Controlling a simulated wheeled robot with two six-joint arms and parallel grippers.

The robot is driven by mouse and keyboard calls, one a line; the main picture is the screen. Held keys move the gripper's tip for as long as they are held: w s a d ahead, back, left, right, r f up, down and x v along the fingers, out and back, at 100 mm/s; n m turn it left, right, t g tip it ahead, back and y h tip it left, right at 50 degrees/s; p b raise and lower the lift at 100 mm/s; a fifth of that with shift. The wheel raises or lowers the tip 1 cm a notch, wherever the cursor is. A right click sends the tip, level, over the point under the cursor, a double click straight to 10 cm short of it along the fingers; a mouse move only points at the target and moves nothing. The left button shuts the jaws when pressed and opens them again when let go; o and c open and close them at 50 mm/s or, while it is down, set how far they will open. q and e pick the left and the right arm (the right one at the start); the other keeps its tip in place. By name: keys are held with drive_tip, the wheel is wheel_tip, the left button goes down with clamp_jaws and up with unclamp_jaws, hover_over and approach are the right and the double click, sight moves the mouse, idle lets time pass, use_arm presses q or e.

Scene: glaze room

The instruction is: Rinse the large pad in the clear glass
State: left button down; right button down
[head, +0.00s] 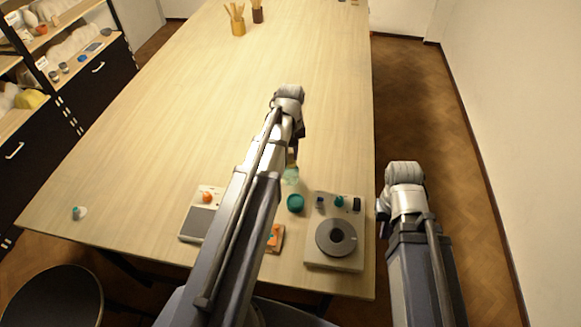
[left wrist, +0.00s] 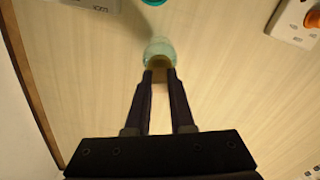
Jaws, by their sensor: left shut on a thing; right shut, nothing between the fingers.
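The clear glass (head: 291,177), pale greenish, stands on the table just beyond the teal round pot. It also shows in the left wrist view (left wrist: 159,46), right at my left fingertips. My left gripper (head: 293,153) is shut on a yellow-brown piece, apparently the large pad (left wrist: 158,62). The pad is at the glass's mouth; I cannot tell how far inside it is. My left arm hides part of the table in the head view. My right gripper (head: 382,212) is shut and empty, off the table's right edge, partly hidden by its own arm.
The teal pot (head: 296,203) and a white device with a grey disc (head: 353,258) stand near the glass. A white device with an orange knob (head: 207,197) is left of my left arm. An orange item (head: 275,238) lies between. The far table is mostly clear, with brush holders (head: 238,27).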

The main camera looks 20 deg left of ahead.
use_arm(q)
drive_tip(key=shift+r, duration=0.1)
wheel_tip(320, 180, up, 4)
drive_tip(key=p, duration=0.3)
drive_tip(key=shift+f+p, duration=0.25)
drive_tip(key=shift+p, duration=0.1)
drive_tip(key=shift+f, duration=0.15)
